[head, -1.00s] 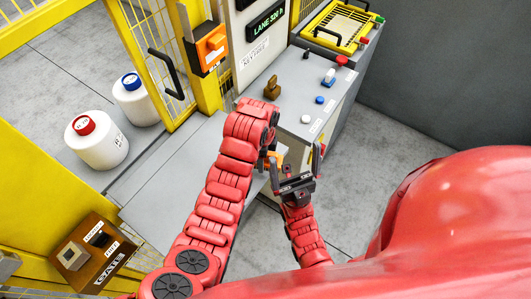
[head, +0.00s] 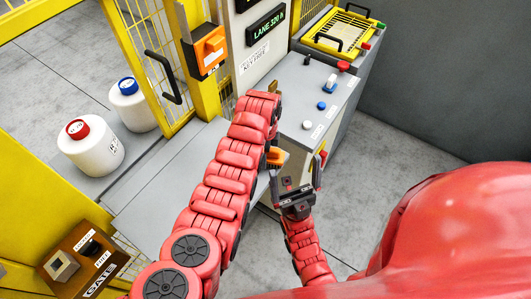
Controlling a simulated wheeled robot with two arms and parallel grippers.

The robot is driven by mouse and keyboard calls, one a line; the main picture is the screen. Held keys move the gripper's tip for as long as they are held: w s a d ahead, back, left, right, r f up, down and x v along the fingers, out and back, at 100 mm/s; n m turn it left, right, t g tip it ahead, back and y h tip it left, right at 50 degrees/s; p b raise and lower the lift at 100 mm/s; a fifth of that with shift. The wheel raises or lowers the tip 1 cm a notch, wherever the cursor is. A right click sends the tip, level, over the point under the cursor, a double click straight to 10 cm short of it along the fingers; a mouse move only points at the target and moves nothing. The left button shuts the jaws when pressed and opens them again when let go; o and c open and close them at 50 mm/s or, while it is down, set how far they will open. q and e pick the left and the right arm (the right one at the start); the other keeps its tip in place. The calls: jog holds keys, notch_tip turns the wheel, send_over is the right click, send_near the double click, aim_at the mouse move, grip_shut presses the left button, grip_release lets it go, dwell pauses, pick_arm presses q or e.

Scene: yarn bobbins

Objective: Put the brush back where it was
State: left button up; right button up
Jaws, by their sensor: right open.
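An orange piece (head: 277,156) shows beside the end of my left arm, over the front edge of the grey cabinet. It may be part of the brush, but too little shows to tell. My left arm comes up through the middle and bends over at its top; its gripper is hidden behind the arm. My right gripper (head: 297,188) is open, its two fingers pointing up and apart, just below and right of the orange piece. I see nothing held between its fingers.
A grey cabinet (head: 294,108) with red, blue and white buttons stands ahead. A yellow gate with an orange lock box (head: 208,50) is to its left. Two white bobbins, red-topped (head: 92,148) and blue-topped (head: 133,103), stand at left. A brown switch box (head: 80,255) is at lower left.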

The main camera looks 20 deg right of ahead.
pick_arm(q)
jog(key=shift+f, duration=0.25)
jog(key=shift+f, duration=0.2)
jog(key=o, duration=1.3)
jog(key=shift+r, duration=0.1)
jog(key=shift+r, duration=0.15)
